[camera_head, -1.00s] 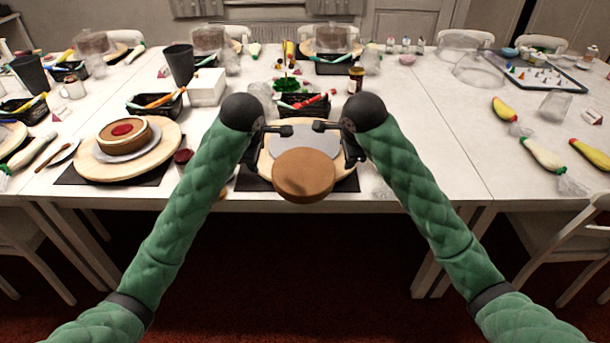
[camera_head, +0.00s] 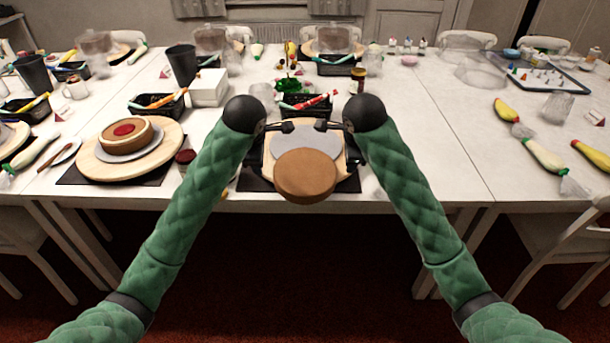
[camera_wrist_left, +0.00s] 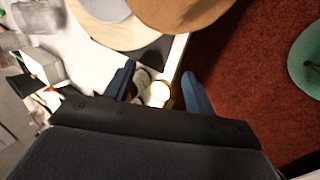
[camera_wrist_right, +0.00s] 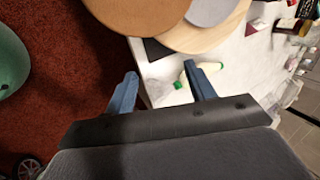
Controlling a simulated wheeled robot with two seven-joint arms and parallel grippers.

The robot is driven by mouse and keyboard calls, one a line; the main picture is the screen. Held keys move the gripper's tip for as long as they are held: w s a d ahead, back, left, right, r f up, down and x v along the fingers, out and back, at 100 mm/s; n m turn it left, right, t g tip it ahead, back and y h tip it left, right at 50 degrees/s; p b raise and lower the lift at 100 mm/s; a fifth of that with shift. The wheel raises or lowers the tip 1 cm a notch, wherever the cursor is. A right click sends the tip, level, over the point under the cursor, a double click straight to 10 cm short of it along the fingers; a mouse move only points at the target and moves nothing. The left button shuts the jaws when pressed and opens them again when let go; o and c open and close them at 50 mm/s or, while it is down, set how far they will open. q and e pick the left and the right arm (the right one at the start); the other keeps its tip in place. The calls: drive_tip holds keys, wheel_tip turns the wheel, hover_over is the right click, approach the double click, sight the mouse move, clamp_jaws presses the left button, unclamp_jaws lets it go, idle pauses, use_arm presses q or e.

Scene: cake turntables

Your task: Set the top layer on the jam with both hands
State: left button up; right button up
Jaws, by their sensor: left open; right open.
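A plain brown round cake layer (camera_head: 306,176) is at the front of the nearest wooden turntable (camera_head: 345,167), overlapping a grey disc (camera_head: 305,145) and reaching past the table edge in the head view; I cannot tell what supports it. No jam shows on it. A cake with a red jam spot (camera_head: 123,131) stands on the left turntable (camera_head: 88,158). My left gripper (camera_head: 272,127) and right gripper (camera_head: 337,125) are open and empty beyond the brown layer, either side of the grey disc. The layer also shows at the top of the left wrist view (camera_wrist_left: 185,10) and right wrist view (camera_wrist_right: 138,12).
A black basket with tools (camera_head: 303,110) and a brown jar (camera_head: 358,80) stand behind the nearest turntable. A dark red pot (camera_head: 185,157) is to its left. Piping bags (camera_head: 541,153) lie at the right. The table just right of my right arm is mostly clear.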

use_arm(q)
drive_tip(key=shift+f, duration=0.5)
approach(271, 178)
drive_tip(key=w+f, duration=0.1)
drive_tip(key=f, duration=0.1)
drive_tip(key=w+a+f, duration=0.1)
drive_tip(key=f, duration=0.2)
drive_tip(key=shift+w+a+f, duration=0.35)
drive_tip(key=shift+w+f, duration=0.05)
use_arm(e)
approach(339, 178)
drive_tip(key=w+f, duration=0.1)
drive_tip(key=f, duration=0.1)
drive_tip(key=w+d+f, duration=0.1)
drive_tip(key=w+f, duration=0.1)
drive_tip(key=f, duration=0.1)
drive_tip(key=shift+d+f, duration=0.35)
use_arm(q)
drive_tip(key=shift+w+d+f, duration=0.15)
drive_tip(key=shift+d+f, duration=0.15)
drive_tip(key=shift+d, duration=0.15)
use_arm(e)
drive_tip(key=shift+w+a+f, duration=0.15)
drive_tip(key=shift+a+f, duration=0.15)
drive_tip(key=shift+a, duration=0.15)
use_arm(q)
drive_tip(key=shift+d, duration=0.35)
use_arm(e)
drive_tip(key=shift+a, duration=0.35)
